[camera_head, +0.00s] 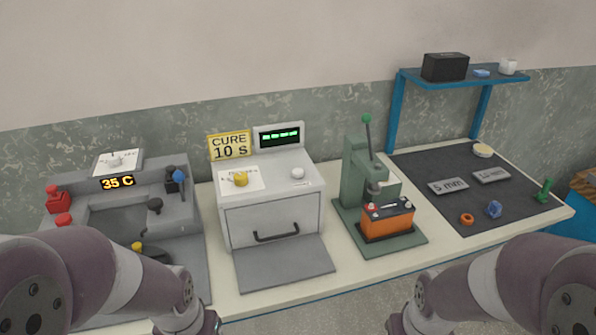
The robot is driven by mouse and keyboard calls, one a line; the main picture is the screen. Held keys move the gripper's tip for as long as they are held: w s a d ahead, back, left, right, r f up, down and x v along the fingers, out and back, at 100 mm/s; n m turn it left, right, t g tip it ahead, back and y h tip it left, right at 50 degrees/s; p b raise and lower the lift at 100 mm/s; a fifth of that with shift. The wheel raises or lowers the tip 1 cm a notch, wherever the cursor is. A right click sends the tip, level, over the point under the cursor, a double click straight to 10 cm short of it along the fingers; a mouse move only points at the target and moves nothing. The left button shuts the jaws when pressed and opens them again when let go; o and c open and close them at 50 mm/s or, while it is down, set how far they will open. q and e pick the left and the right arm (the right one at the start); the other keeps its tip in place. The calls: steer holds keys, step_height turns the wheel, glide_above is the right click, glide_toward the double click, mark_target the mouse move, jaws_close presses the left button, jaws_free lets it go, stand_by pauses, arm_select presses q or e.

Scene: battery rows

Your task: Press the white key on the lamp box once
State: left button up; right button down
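The lamp box (270,222) is a light grey box with a front drawer, standing on the bench at the middle. Its white key (298,173) is a small round button at the right of its top. A yellow knob (240,179) on a marked dial sits at the left of the top. A small display (279,136) with green dashes stands behind. My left arm comes in at the bottom left and my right arm at the bottom right. Both end below the picture's edge, so neither gripper shows. Both arms are apart from the box.
A yellow "CURE 10 s" sign (230,145) stands behind the box. A grey machine (190,215) reading 35 C is at left. A green press (358,165) with an orange battery (387,221) is at right. Beyond lies a dark mat (445,163) with small parts, under a blue shelf (420,82).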

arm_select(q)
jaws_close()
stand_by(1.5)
